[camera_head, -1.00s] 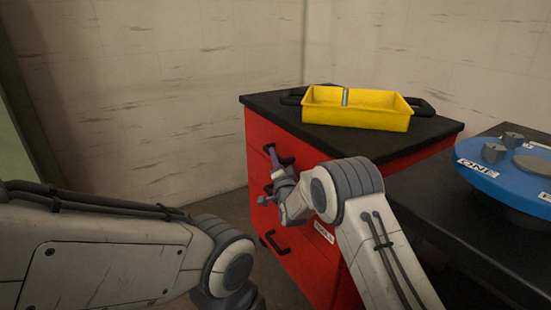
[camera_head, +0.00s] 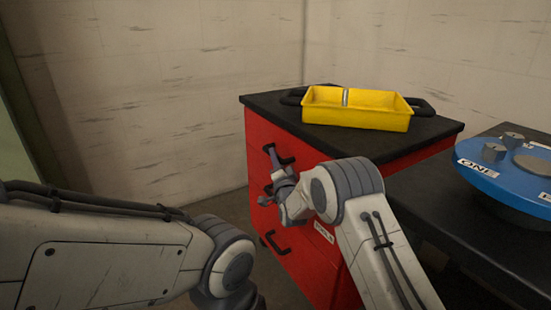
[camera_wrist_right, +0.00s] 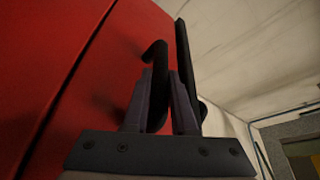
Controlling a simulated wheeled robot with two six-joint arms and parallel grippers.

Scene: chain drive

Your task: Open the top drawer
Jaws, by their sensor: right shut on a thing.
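The red cabinet (camera_head: 262,133) has a black top and several black drawer handles. The top drawer handle (camera_head: 286,160) is at the upper part of its front, beside my right gripper (camera_head: 273,157). In the right wrist view, the two fingers of my right gripper (camera_wrist_right: 163,100) are shut on the black handle (camera_wrist_right: 158,62), close to the red front. The top drawer shows no clear gap in the head view and looks closed. My left arm comes in from the left, but its gripper is out of view.
A yellow tray (camera_head: 357,119) with dark handles sits on the cabinet top. The lower drawer handle (camera_head: 272,244) juts out below. A dark table (camera_head: 440,205) with a blue round fixture (camera_head: 505,175) stands at the right. Floor shows left of the cabinet.

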